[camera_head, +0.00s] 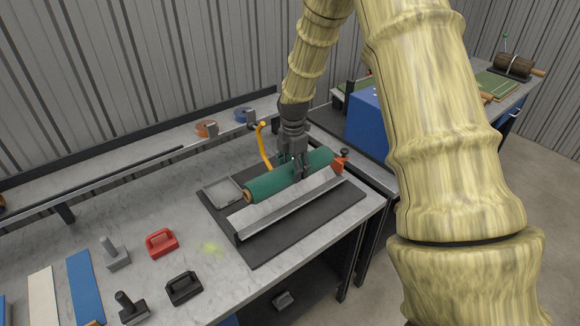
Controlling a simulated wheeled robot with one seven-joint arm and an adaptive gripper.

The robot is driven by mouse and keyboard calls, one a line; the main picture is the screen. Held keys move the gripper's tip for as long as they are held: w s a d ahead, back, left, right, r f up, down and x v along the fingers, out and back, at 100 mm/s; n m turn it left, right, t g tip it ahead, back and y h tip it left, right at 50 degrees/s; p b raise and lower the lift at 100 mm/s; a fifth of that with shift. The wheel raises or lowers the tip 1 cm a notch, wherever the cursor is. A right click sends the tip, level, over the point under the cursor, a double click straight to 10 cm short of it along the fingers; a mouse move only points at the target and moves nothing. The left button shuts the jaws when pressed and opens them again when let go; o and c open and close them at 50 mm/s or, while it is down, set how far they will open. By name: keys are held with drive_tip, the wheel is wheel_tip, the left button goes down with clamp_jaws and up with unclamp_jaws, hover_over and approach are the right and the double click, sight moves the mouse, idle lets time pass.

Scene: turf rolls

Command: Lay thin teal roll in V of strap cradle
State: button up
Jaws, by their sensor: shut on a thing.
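The thin teal roll (266,185) lies lengthwise in my gripper's grasp, with a tan core showing at its near left end. My gripper (293,173) points down and is shut on the roll around its middle. The grey strap cradle (290,208) stands on a dark mat just in front of the roll. The roll is roughly parallel to the cradle and overlaps its back edge in the camera view. I cannot tell whether the roll touches the cradle. The inside of the V is partly hidden.
A yellow curved handle (264,146) stands behind the roll, and an orange clamp-like piece (340,165) is at its right end. A grey tray (222,192) is at the mat's left.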

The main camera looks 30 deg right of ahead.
drive_tip(key=f, duration=0.1)
drive_tip(key=w+f+b, duration=0.1)
drive_tip(key=f, duration=0.1)
drive_tip(key=shift+w+f, duration=0.15)
drive_tip(key=shift+w, duration=0.1)
drive_tip(key=shift+f+b, duration=0.3)
drive_tip(key=shift+b, duration=0.15)
drive_tip(key=shift+s+d+f+b, duration=0.1)
drive_tip(key=shift+s+f+b, duration=0.2)
drive_tip(key=shift+s+b, duration=0.15)
drive_tip(key=shift+w+f+b, duration=0.25)
drive_tip(key=shift+f+b, duration=0.25)
drive_tip(key=shift+f, duration=0.5)
drive_tip(key=shift+s+f, duration=0.15)
drive_tip(key=shift+f, duration=0.65)
drive_tip(key=shift+f+b, duration=0.3)
drive_tip(key=shift+f, duration=0.25)
drive_tip(key=o, duration=1.4)
